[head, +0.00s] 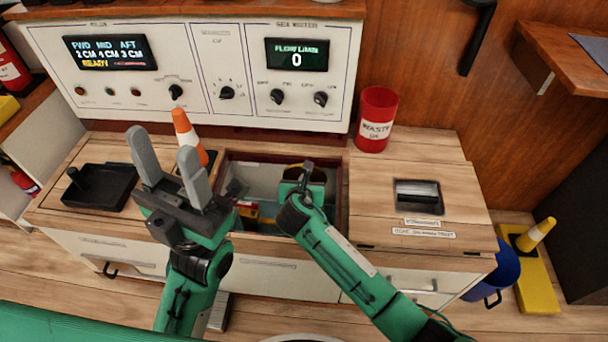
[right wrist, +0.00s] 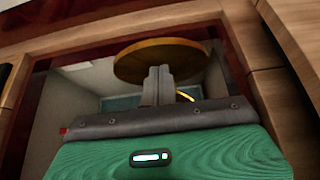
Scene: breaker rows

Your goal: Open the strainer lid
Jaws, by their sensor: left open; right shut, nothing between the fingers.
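In the right wrist view a round brass-coloured disc, which looks like the strainer lid (right wrist: 160,60), sits inside the open compartment. My right gripper (right wrist: 158,72) is shut and empty, its fingertips in front of the disc's near edge. I cannot tell whether they touch it. In the head view my right gripper (head: 306,168) reaches into the compartment (head: 260,157) and largely hides the disc. My left gripper (head: 163,148) is open and empty, raised over the counter left of the compartment.
An orange and white cone (head: 187,135) stands close behind my left gripper. A black tray (head: 100,190) lies at left. A red waste can (head: 376,118) stands at the back right. A wooden cover with a recessed handle (head: 418,195) is right of the compartment. The control panel (head: 215,115) bounds the back.

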